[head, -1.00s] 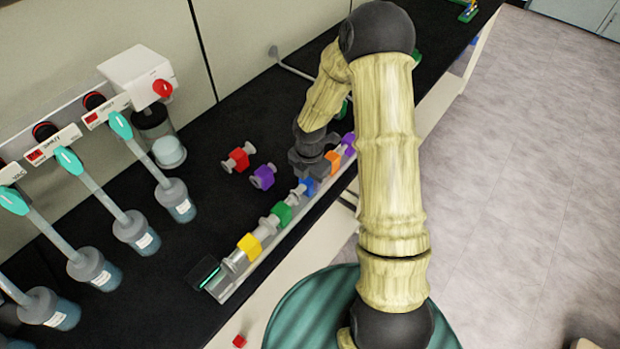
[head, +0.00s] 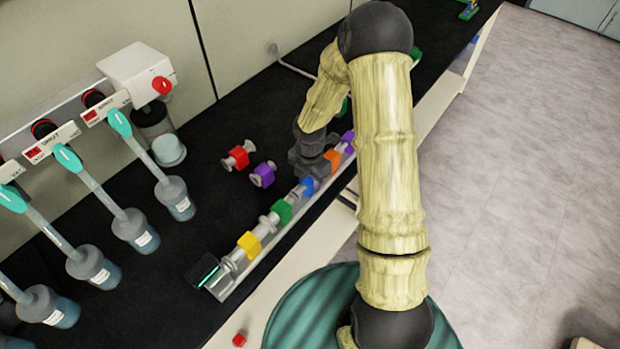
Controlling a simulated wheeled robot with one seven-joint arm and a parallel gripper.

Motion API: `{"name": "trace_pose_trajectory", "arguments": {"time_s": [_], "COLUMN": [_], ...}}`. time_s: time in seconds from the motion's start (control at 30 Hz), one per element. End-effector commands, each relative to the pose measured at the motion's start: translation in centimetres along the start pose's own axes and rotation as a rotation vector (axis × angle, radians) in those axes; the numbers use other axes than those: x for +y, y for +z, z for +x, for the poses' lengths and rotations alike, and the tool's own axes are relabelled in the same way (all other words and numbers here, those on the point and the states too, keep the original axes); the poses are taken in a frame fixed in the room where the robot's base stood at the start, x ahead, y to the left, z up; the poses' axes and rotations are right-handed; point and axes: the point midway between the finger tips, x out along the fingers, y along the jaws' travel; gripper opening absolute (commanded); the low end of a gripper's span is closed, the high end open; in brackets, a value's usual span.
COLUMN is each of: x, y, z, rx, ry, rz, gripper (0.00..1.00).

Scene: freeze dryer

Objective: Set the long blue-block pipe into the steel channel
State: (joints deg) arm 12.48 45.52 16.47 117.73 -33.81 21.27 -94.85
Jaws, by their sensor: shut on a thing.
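The steel channel (head: 220,287) runs diagonally along the front of the black bench. The long blue-block pipe (head: 307,187) is at the channel, in line between the green-block pipe (head: 281,211) and the orange-block pipe (head: 331,161). My gripper (head: 310,171) points down over the blue-block pipe and is shut on it. The fingers and wrist hide part of the pipe, so I cannot tell whether it rests fully on the channel floor. A yellow-block pipe (head: 249,243) and a purple-block pipe (head: 348,142) also lie in the channel row.
A red-block piece (head: 238,157) and another purple-block piece (head: 263,175) lie loose behind the channel. Several flasks (head: 174,199) hang from the dryer manifold at left. A black box (head: 204,272) sits at the channel's near end. A small red cube (head: 239,340) lies near the bottom.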

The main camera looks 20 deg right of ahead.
Motion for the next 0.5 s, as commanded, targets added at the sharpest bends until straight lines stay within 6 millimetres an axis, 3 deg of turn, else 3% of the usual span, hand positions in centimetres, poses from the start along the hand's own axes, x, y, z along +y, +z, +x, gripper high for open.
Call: {"name": "trace_pose_trajectory", "arguments": {"time_s": [0.47,0.5], "x": [0.01,0.01], "y": [0.02,0.02], "z": [0.33,0.33], "rx": [-0.001,-0.001], "ry": [0.0,0.0], "rz": [0.0,0.0], "gripper": [0.04,0.42]}}
